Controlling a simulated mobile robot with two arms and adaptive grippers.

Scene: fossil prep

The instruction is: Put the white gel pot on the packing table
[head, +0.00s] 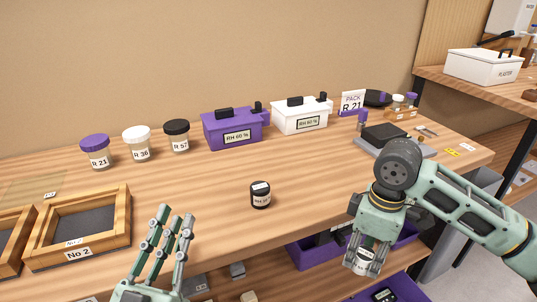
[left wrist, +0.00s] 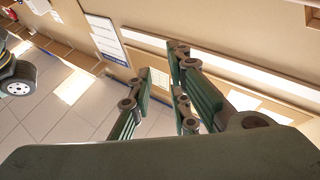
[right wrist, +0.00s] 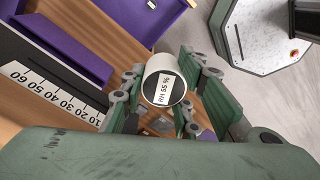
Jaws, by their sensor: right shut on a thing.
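The white gel pot (head: 363,257) is held in my right gripper (head: 362,266), in front of the wooden table's front edge in the head view. In the right wrist view the pot (right wrist: 156,68) sits between the fingers, with a label reading RH 55 %. My left gripper (head: 167,226) is open and empty at the near edge of the table, fingers pointing up; its fingers (left wrist: 165,95) are spread apart in the left wrist view. The wooden table (head: 205,190) carries a PACK R 21 sign (head: 352,103) at its back.
A black pot (head: 260,199) stands mid-table. Jars R 21 (head: 97,156), R 36 (head: 139,148) and R 57 (head: 177,140) line the back left, beside a purple box (head: 220,132) and a white box (head: 290,120). Wooden trays (head: 122,232) lie left. Purple bins (head: 305,256) sit below.

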